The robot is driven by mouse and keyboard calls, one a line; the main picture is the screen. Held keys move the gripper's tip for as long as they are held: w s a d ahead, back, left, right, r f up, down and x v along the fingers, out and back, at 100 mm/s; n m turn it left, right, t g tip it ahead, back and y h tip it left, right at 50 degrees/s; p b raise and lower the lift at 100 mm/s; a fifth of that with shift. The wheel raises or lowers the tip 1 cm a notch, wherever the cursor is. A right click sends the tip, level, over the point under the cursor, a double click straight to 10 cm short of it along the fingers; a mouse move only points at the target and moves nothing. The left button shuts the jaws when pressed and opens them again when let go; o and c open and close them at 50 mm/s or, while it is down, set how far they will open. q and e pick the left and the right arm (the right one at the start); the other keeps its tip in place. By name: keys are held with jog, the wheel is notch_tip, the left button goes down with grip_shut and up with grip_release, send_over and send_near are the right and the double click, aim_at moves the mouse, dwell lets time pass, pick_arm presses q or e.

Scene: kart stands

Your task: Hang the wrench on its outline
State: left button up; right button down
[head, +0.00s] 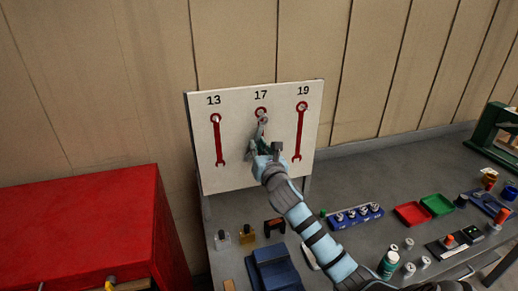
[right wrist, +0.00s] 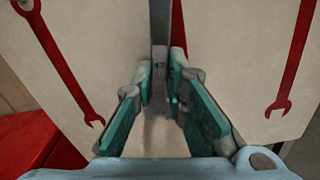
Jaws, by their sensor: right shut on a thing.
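A white board (head: 236,175) with red wrench outlines marked 13, 17 and 19 stands upright at the back of the bench. The 13 outline (head: 218,140) and the 19 outline (head: 300,132) are bare. My right gripper (head: 262,145) is in front of the middle, 17 outline (head: 261,110). It is shut on a grey wrench (head: 262,122), held upright with its upper end near the top of that outline. The wrench (right wrist: 160,50) also shows between the teal finger pads in the right wrist view. I cannot tell whether it touches the board. My left gripper is not in view.
A red cabinet (head: 80,225) stands at the left. On the grey bench (head: 370,170) lie a blue socket rail (head: 352,216), red (head: 411,213) and green (head: 437,205) trays and a green-white can (head: 389,263). The bench right of the board is partly clear.

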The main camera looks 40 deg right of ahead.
jog(key=shift+r, duration=0.3)
jog(key=c, duration=1.9)
grip_release()
jog(key=shift+w, duration=0.1)
jog(key=o, duration=0.3)
jog(key=shift+f, duration=0.1)
jog(key=shift+o, duration=0.3)
jog(key=shift+w+f, duration=0.2)
jog(key=shift+w, duration=0.05)
jog(key=v, duration=1.2)
jog(key=shift+d, duration=0.1)
